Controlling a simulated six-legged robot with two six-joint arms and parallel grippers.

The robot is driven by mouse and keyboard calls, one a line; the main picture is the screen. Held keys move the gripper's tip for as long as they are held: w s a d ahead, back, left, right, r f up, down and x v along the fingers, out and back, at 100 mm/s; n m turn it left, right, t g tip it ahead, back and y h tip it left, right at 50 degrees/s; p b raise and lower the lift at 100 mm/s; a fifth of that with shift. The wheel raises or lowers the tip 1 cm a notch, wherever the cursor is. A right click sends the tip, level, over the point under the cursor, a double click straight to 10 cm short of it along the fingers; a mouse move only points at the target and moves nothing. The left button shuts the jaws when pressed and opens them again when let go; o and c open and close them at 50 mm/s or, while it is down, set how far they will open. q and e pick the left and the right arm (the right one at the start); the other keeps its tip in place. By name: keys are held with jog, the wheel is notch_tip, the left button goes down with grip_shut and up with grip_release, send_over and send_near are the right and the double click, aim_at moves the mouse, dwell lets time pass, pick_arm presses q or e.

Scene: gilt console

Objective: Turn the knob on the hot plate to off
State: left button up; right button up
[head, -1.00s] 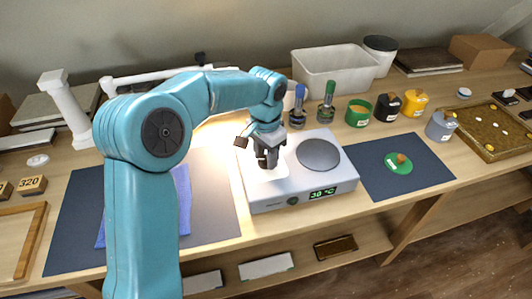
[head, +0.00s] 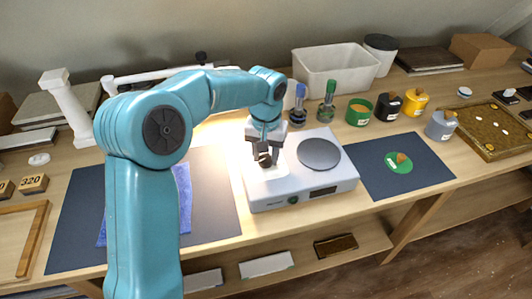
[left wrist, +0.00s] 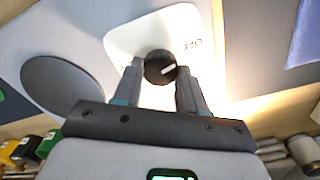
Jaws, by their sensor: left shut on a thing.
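The hot plate (head: 330,187) is a pale box on the table with a round grey heating disc (head: 319,154) on its right part. Its front display (head: 323,192) is dark. My left gripper (head: 264,158) reaches down onto the plate's left part. In the left wrist view the black round knob (left wrist: 158,66) sits between the fingertips of the left gripper (left wrist: 160,72), which is shut on it. The knob's white mark points to the right in that view. Printed digits show beside the knob, partly unreadable. My right gripper is not in view.
Several small pots and a white bin (head: 336,73) stand further back and right. A dark mat with a green disc (head: 398,162) lies to the right, a blue cloth (head: 184,200) to the left.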

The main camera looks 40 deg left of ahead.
aim_at(266, 158)
pick_arm(q)
jog(key=shift+w+r, duration=0.1)
jog(key=shift+r, duration=0.05)
jog(key=o, duration=1.1)
jog(key=shift+c, duration=0.2)
notch_tip(266, 158, up, 16)
jog(key=p, duration=0.2)
jog(key=shift+r, duration=0.15)
